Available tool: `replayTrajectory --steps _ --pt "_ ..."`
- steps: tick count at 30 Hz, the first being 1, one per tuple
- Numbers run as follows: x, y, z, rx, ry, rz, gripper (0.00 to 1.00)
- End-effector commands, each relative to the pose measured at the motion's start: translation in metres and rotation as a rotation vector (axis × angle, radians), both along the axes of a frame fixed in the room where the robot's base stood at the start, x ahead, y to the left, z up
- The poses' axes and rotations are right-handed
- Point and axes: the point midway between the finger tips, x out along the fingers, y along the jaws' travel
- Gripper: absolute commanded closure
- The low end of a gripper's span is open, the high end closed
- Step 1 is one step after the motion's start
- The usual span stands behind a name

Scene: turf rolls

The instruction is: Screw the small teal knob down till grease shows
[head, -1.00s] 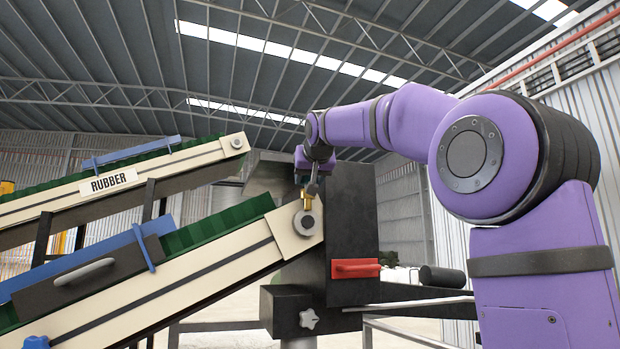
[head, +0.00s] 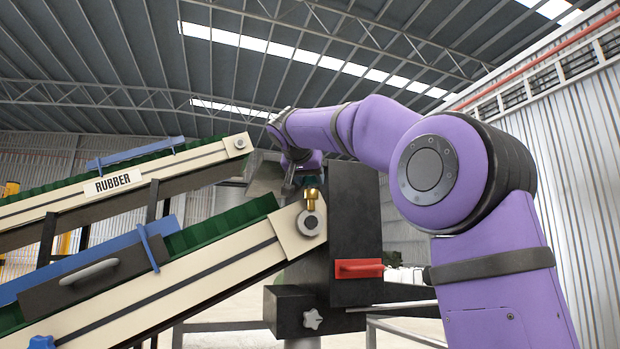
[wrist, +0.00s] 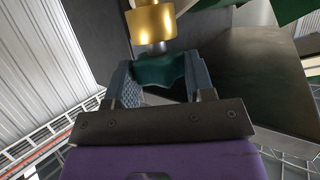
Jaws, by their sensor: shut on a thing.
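The small teal knob (wrist: 160,72) sits between the two fingers of my gripper (wrist: 163,80) in the wrist view, and the gripper is shut on it. A brass fitting (wrist: 152,22) adjoins the knob in that view. In the head view the brass fitting (head: 312,199) stands on the round end cap of the lower conveyor, and my gripper (head: 311,181) is right above it. In the head view the knob is mostly hidden by the gripper. No grease can be made out.
The lower conveyor (head: 205,267) slopes up to the fitting, with the conveyor labelled RUBBER (head: 115,183) behind it. A dark upright housing (head: 354,222) with a red handle (head: 359,268) stands close to the right.

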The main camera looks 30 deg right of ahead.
Motion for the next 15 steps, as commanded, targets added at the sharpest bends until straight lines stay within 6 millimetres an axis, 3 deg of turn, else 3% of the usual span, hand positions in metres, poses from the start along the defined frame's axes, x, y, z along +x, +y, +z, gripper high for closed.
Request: replayTrajectory --steps 11,12,15 --pt "0.0005 0.0003 -0.0018 0.003 0.004 -0.004 0.75" --pt "0.0005 0.0003 -0.0018 0.002 0.004 -0.004 0.44" --pt "0.0006 0.0003 -0.0015 0.002 0.003 -0.003 0.26"
